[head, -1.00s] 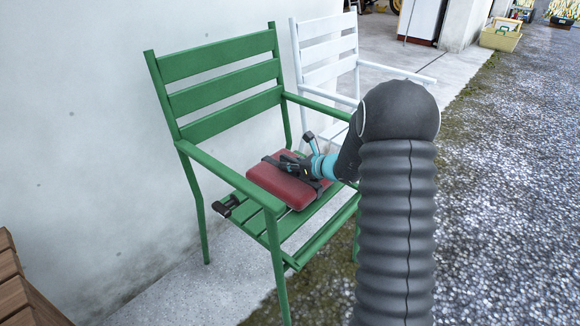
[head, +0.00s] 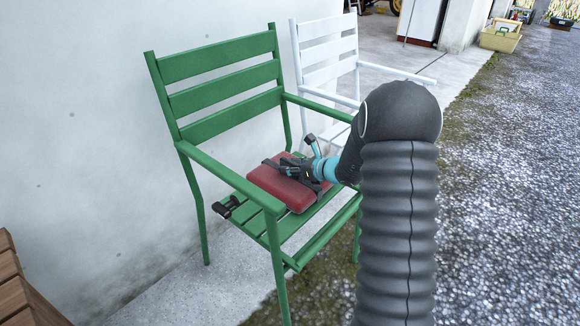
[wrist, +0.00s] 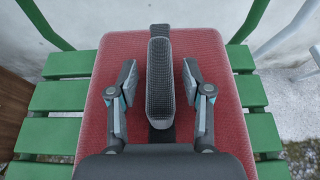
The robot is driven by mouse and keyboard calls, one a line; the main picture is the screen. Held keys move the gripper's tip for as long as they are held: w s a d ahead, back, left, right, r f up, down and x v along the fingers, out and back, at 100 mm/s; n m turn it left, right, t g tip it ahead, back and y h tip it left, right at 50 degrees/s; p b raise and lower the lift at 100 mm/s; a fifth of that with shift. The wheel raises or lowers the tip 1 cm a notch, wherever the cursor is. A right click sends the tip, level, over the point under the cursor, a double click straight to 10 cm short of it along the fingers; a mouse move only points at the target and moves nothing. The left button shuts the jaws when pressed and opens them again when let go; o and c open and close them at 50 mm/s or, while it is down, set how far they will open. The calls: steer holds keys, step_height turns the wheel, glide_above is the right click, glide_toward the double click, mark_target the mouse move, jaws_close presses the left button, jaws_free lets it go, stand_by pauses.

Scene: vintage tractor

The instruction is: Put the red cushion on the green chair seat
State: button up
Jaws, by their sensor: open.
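The red cushion (head: 302,196) lies flat on the slatted seat of the green chair (head: 222,82). A black strap with a padded black handle (wrist: 160,78) runs across the top of the cushion. My gripper (head: 282,168) is just above the cushion. In the wrist view my gripper (wrist: 160,84) has its two fingers apart, one on each side of the handle, with a gap on both sides. The cushion (wrist: 100,75) fills the middle of the wrist view, with green seat slats (wrist: 58,95) showing on both sides. My gripper hides part of the cushion.
A small black object (head: 226,206) sits at the seat's left edge. The green armrests flank the seat. A white chair (head: 328,50) stands behind, close to the wall (head: 70,120). Brown wooden slats (head: 20,290) are at lower left. Gravel ground (head: 500,200) lies open to the right.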

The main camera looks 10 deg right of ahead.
step_height(320, 180, up, 4)
glide_above(316, 193)
steer(key=w+d, duration=0.1)
steer(key=w, duration=0.1)
steer(key=shift+s+r, duration=0.15)
steer(key=shift+s, duration=0.1)
steer(key=shift+n, duration=0.3)
steer(key=s+f+n+g, duration=0.1)
steer(key=s+a+f+n+g, duration=0.1)
steer(key=s+n, duration=0.1)
steer(key=s+a+f+n+g, duration=0.1)
steer(key=s+f+n, duration=0.1)
steer(key=shift+s+a+y, duration=0.15)
steer(key=shift+y, duration=0.15)
steer(key=s+a+r+n+g+h, duration=0.2)
steer(key=s+n+g, duration=0.1)
steer(key=s+n, duration=0.55)
steer(key=s+a+r+n+g+h, duration=0.2)
steer(key=s+n+g, duration=0.1)
steer(key=s+n, duration=0.55)
steer(key=s+a+r+n+t+h, duration=0.2)
steer(key=s+r+n, duration=0.4)
steer(key=s+r, duration=0.5)
steer(key=shift+s+t+h, duration=0.5)
steer(key=shift+t+h, duration=0.4)
steer(key=shift+h, duration=0.3)
